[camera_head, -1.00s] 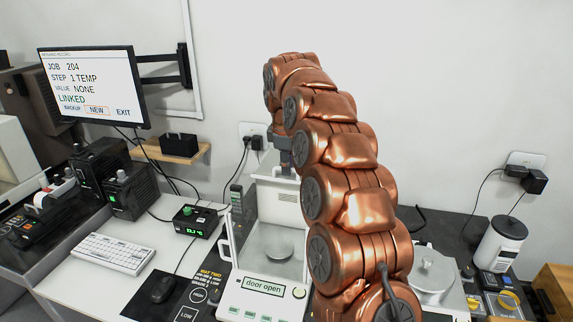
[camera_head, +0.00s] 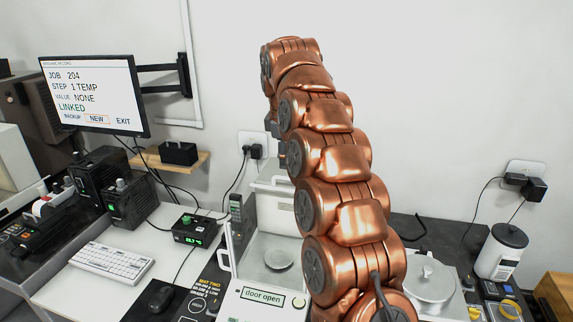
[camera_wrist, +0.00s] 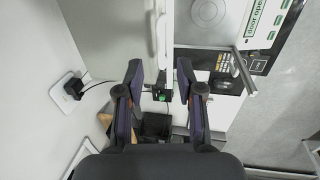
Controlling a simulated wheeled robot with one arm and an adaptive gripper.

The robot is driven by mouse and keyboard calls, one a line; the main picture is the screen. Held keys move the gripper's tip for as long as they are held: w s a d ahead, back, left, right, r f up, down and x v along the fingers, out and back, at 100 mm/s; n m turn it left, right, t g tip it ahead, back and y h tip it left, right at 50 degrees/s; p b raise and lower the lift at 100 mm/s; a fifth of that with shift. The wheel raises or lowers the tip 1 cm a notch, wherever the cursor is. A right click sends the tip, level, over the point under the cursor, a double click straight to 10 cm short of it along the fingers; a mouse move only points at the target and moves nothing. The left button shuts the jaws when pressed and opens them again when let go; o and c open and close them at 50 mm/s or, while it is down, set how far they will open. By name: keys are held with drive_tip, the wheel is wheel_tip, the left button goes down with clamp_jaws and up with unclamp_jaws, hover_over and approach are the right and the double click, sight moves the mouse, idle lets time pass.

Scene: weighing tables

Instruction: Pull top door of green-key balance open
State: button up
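The balance (camera_head: 262,308) stands at the centre of the table, partly behind my copper arm. Its display (camera_head: 262,297) reads "door open", and its round pan (camera_head: 279,258) shows inside the chamber. A pale panel (camera_head: 270,205) stands at the back of the chamber; I cannot tell how far the top door is open. In the wrist view the pan (camera_wrist: 207,10) and display (camera_wrist: 268,18) are at the top. A white bar (camera_wrist: 161,35) lies just beyond my gripper (camera_wrist: 160,72). My gripper is open, with nothing visible between its fingers. In the head view its fingers are hidden.
A small black box with a green knob (camera_head: 196,229) stands left of the balance, near a keyboard (camera_head: 111,261) and mouse (camera_head: 161,297). A monitor (camera_head: 95,93) hangs at the left. A second pan (camera_head: 432,275) and a white canister (camera_head: 502,251) are on the right. The wall is close behind.

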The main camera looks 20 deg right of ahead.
drive_tip(key=shift+s+a+r, duration=0.1)
drive_tip(key=shift+r, duration=0.55)
drive_tip(key=shift+s, duration=0.1)
drive_tip(key=s+a+f+m+g, duration=0.1)
drive_tip(key=s+f+m, duration=0.3)
drive_tip(key=s, duration=1.2)
drive_tip(key=s+a+f+m+g, duration=0.1)
drive_tip(key=s+f+m, duration=0.2)
drive_tip(key=s, duration=1.3)
drive_tip(key=s+a+f+m+g+y, duration=0.1)
drive_tip(key=s+f+m, duration=0.3)
drive_tip(key=s, duration=1.2)
wheel_tip(320, 180, down, 4)
drive_tip(key=shift+a+f+m+g, duration=0.1)
drive_tip(key=shift+a+m+g, duration=0.2)
drive_tip(key=shift+a, duration=0.05)
